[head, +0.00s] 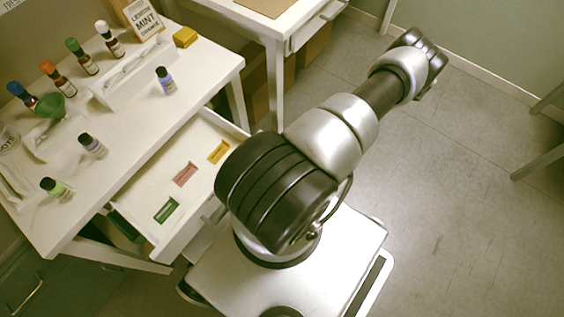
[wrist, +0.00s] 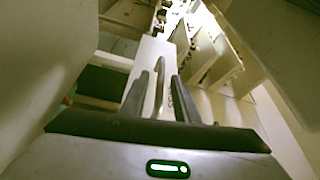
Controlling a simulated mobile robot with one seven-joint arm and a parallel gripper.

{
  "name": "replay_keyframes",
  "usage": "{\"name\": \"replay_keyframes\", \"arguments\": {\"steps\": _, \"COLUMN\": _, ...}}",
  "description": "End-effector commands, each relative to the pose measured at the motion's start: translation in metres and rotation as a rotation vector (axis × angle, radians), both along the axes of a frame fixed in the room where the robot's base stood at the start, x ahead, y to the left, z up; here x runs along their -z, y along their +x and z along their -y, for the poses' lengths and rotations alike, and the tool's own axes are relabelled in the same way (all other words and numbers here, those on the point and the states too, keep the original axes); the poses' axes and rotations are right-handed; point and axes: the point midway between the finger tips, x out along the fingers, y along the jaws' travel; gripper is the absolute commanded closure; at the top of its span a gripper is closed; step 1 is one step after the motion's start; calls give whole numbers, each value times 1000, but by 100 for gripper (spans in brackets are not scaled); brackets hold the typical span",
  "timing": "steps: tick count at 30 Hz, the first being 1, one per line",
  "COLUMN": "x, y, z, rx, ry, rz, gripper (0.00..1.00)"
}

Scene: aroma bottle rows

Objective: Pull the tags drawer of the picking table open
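The tags drawer (head: 194,196) stands well pulled out from under the white picking table (head: 150,125) in the head view. Inside lie a green tag (head: 166,210), a pink tag (head: 185,174) and a yellow tag (head: 219,152) in a row. In the wrist view, my gripper (wrist: 162,88) has its two dark fingers on either side of an upright grey bar, which looks like the drawer handle (wrist: 159,85). Narrow gaps show between bar and fingers, so the fingers look open around it. My arm hides the gripper in the head view.
Several small bottles, a green funnel (head: 50,106), a white rack (head: 130,72), a yellow block (head: 185,37) and a mint sign (head: 141,17) stand on the table. A second white table (head: 262,25) is behind.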

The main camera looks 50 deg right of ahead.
Motion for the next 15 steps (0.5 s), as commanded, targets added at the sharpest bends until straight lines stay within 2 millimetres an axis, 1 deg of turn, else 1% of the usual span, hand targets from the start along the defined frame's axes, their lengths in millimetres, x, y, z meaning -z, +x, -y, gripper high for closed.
{"name": "replay_keyframes", "arguments": {"steps": 1, "x": 2, "y": -4, "z": 10, "rx": 2, "ry": -5, "rz": -1, "gripper": 72}}
{"name": "replay_keyframes", "arguments": {"steps": 9, "x": 8, "y": -29, "z": 72, "rx": 1, "ry": -6, "rz": -1, "gripper": 72}}
{"name": "replay_keyframes", "arguments": {"steps": 15, "x": 10, "y": -46, "z": 113, "rx": 1, "ry": -4, "rz": 0, "gripper": 72}}
